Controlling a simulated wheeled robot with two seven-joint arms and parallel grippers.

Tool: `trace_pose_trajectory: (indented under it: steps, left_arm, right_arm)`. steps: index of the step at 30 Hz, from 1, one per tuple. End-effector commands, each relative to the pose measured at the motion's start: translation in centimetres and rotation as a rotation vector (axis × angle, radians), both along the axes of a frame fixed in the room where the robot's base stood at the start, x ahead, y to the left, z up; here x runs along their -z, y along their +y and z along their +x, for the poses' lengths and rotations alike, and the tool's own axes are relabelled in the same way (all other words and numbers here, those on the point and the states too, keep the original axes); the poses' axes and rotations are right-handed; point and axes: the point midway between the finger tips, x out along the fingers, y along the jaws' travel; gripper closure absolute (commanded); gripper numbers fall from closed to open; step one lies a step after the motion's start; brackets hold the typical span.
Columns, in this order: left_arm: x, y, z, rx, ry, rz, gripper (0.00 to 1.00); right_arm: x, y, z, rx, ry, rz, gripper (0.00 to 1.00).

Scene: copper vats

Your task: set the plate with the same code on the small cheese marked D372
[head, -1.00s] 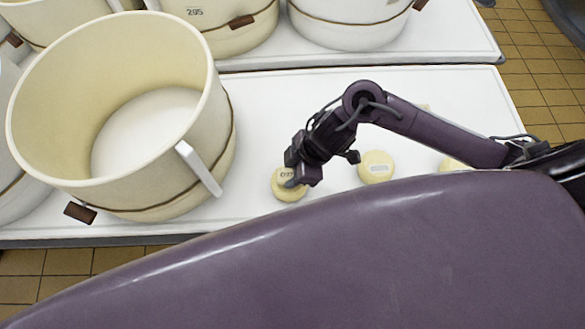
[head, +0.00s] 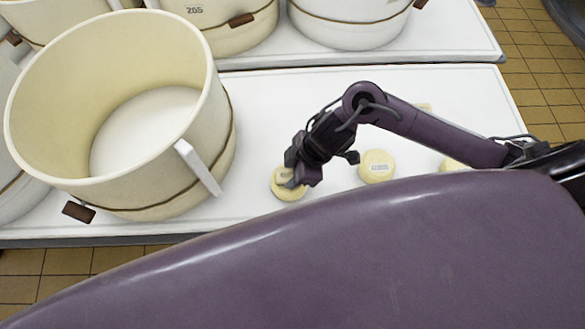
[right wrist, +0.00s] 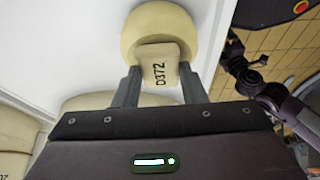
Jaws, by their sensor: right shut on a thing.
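My right gripper (head: 298,178) is shut on a small pale plate marked D372 (right wrist: 158,62), held between its two fingers in the right wrist view (right wrist: 160,90). The plate is over the top of a small round yellow cheese (head: 288,192), which also shows in the right wrist view (right wrist: 160,20). The plate looks flat over the cheese's near part; I cannot tell whether it touches. The cheese's own mark is hidden under the plate. My left gripper is not in view.
A big cream vat (head: 120,110) with a white handle stands left of the gripper. Another small cheese (head: 377,167), with a label too small to read, sits to the right, and one more (head: 451,164) is partly hidden.

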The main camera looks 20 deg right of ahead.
Motion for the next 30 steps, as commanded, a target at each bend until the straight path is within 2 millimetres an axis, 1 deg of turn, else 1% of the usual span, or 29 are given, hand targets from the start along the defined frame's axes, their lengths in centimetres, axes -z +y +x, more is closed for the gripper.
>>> trace_pose_trajectory:
  steps: [7,13,14,18,19,26,30]
  left_arm:
    - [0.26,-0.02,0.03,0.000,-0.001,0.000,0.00]
    - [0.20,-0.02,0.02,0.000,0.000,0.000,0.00]
    - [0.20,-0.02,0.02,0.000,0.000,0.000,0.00]
    - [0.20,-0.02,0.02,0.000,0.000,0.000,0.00]
    - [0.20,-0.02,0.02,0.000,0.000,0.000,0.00]
    - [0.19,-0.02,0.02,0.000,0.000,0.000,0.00]
    - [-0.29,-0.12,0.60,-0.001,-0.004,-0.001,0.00]
  right_arm:
    - [0.41,0.00,-0.02,0.000,0.000,0.000,0.85]
    - [0.33,0.01,-0.02,0.000,0.000,0.000,0.85]
    - [0.33,0.01,-0.02,0.000,0.000,0.000,0.59]
    - [0.32,0.01,-0.02,0.000,0.000,0.000,0.40]
    - [0.32,0.01,-0.02,0.000,0.000,0.000,0.37]
    - [0.33,0.00,-0.02,0.000,0.000,0.000,0.37]
    - [0.32,0.01,-0.01,-0.001,0.000,0.000,0.37]
